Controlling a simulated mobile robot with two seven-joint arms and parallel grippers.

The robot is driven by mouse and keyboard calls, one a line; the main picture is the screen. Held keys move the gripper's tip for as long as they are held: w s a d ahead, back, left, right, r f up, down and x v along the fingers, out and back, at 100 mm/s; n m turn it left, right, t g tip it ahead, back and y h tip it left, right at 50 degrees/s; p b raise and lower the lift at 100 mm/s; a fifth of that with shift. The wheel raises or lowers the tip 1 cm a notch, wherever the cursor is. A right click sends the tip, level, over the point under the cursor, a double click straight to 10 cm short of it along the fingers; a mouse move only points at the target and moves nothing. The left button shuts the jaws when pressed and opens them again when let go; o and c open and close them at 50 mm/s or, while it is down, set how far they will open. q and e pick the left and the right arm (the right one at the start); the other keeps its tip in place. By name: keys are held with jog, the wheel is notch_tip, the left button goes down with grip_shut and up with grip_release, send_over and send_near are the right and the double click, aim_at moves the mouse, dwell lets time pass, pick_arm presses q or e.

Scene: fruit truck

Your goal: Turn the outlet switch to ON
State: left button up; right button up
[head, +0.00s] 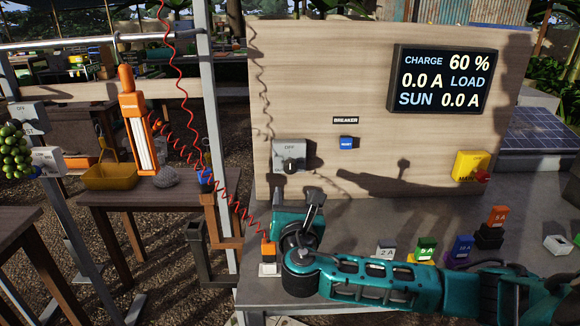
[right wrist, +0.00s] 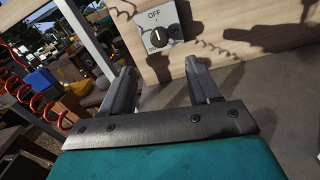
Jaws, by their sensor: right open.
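The outlet switch is a grey box (head: 291,150) on the wooden panel, with a round black knob (head: 290,165). "OFF" is printed above the knob. In the right wrist view the switch box (right wrist: 173,14) is at the top, and the white mark on its knob (right wrist: 156,38) points up toward "OFF". Lettering below the knob is partly hidden and hard to read. My right gripper (head: 314,196) is open and empty, below and a little right of the switch, apart from it. In the right wrist view the open fingers (right wrist: 160,68) point toward the panel below the knob. My left gripper is not in view.
A display (head: 440,80) and a blue reset button (head: 347,143) are on the panel. A yellow box (head: 470,165) with a red knob is at the right. Coloured fuse blocks (head: 426,247) stand on the grey counter (head: 370,212). A red coiled cord (head: 226,200) hangs left of my arm.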

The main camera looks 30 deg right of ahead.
aim_at(291, 169)
jog(key=b+x, duration=0.1)
jog(key=x, duration=1)
jog(key=shift+w+d, duration=0.25)
jog(key=shift+w, duration=0.25)
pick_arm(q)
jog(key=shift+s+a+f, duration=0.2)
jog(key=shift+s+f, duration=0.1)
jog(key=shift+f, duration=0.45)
pick_arm(e)
jog(key=shift+w+d, duration=0.1)
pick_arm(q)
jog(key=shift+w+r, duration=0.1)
pick_arm(e)
jog(key=c, duration=0.7)
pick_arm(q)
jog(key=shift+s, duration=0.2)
pick_arm(e)
jog(key=c, duration=0.3)
